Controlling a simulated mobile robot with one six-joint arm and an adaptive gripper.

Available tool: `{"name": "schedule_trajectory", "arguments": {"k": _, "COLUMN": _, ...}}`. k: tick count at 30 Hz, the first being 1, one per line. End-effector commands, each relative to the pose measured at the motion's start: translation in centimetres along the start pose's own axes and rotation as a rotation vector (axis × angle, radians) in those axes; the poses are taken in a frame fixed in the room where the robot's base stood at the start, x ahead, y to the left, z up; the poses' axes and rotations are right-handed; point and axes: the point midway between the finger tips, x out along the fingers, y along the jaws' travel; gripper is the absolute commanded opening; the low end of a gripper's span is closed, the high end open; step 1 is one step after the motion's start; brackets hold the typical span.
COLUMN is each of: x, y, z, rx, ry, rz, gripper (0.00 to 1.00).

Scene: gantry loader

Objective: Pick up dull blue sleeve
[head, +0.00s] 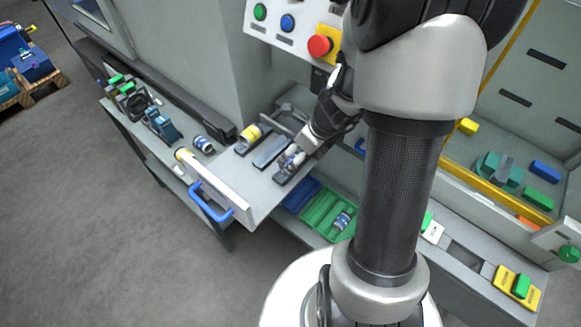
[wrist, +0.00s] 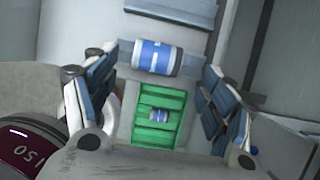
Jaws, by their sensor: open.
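My gripper (head: 302,148) is open over this sleeve. In the wrist view the fingers (wrist: 160,70) stand to either side, with the sleeve between and just ahead of their tips. I cannot tell whether they touch it. Similar blue-and-white sleeves lie on the left bench (head: 203,144) and in a green bin (head: 343,220).
A yellow-and-white sleeve (head: 251,132) and a bare grey holder (head: 270,151) are beside it on the drawer. The drawer has a blue handle (head: 210,205). A control panel with a red button (head: 319,46) stands behind. The green bin (head: 320,212) is below the drawer.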

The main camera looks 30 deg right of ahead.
Motion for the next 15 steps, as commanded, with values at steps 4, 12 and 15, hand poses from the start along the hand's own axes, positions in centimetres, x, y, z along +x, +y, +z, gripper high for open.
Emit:
{"name": "schedule_trajectory", "arguments": {"k": 4, "x": 0.8, "y": 0.0, "z": 0.0, "rx": -0.002, "ry": 0.0, "rz": -0.001, "gripper": 0.77}}
{"name": "schedule_trajectory", "arguments": {"k": 12, "x": 4.0, "y": 0.4, "z": 0.2, "rx": -0.003, "ry": 0.0, "rz": 0.001, "gripper": 0.77}}
{"name": "schedule_trajectory", "arguments": {"k": 15, "x": 5.5, "y": 0.4, "z": 0.2, "rx": -0.001, "ry": 0.0, "rz": 0.001, "gripper": 0.77}}
